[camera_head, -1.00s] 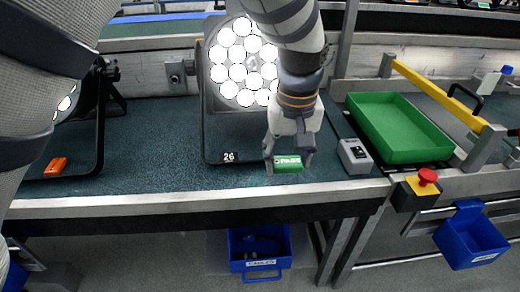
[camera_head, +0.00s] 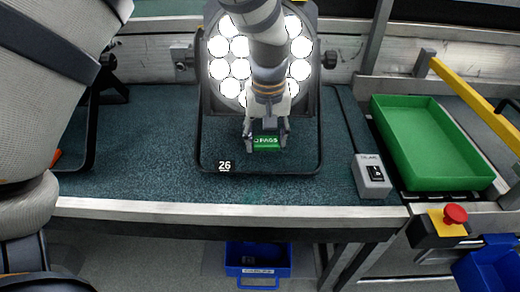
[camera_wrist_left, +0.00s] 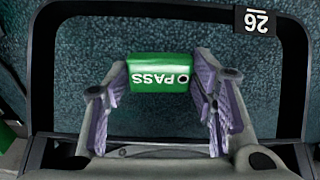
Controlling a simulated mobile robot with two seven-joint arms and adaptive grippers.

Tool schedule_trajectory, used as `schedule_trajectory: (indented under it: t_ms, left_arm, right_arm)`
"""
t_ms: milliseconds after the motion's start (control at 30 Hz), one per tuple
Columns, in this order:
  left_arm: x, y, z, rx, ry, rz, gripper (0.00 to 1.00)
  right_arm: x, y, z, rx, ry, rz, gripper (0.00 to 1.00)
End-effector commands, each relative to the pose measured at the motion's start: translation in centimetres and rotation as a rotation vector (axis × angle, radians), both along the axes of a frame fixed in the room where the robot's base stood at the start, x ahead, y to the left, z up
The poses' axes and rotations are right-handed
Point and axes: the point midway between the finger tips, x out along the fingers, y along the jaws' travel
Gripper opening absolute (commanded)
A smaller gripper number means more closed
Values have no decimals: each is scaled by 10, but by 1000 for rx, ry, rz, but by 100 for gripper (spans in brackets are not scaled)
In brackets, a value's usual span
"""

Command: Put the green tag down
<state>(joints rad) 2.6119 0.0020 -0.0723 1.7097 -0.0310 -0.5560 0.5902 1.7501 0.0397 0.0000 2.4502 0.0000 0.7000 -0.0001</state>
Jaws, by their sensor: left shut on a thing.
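The green tag (camera_head: 266,142), marked PASS, is between the fingers of my left gripper (camera_head: 265,146). The gripper is shut on it, and the left wrist view shows the tag (camera_wrist_left: 160,73) with a finger at each end. The gripper points down in front of the lit par can (camera_head: 230,70), inside the outline of its black stand, which carries the number 26 (camera_head: 224,166). Whether the tag touches the dark green mat (camera_head: 150,130) or hangs just above it, I cannot tell. My right gripper is not in view.
A grey switch box (camera_head: 372,174) stands right of the stand, with a green tray (camera_head: 430,145) beyond it. A red stop button (camera_head: 455,214) sits at the front right. An orange tag (camera_head: 57,156) shows partly at left. A blue bin (camera_head: 258,262) is below the bench.

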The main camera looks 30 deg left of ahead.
Motion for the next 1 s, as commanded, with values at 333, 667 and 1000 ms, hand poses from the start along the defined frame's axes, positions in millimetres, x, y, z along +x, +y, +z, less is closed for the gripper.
schedule_trajectory:
  t_ms: [333, 667, 1000]
  left_arm:
    - [-7, 17, -47, 0, 6, -1, 32]
    - [-6, 17, -53, 0, -2, 0, 29]
    - [-6, 17, -54, 0, -2, 1, 72]
  right_arm:
    - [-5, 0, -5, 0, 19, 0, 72]
    - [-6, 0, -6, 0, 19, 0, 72]
    - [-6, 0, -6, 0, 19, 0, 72]
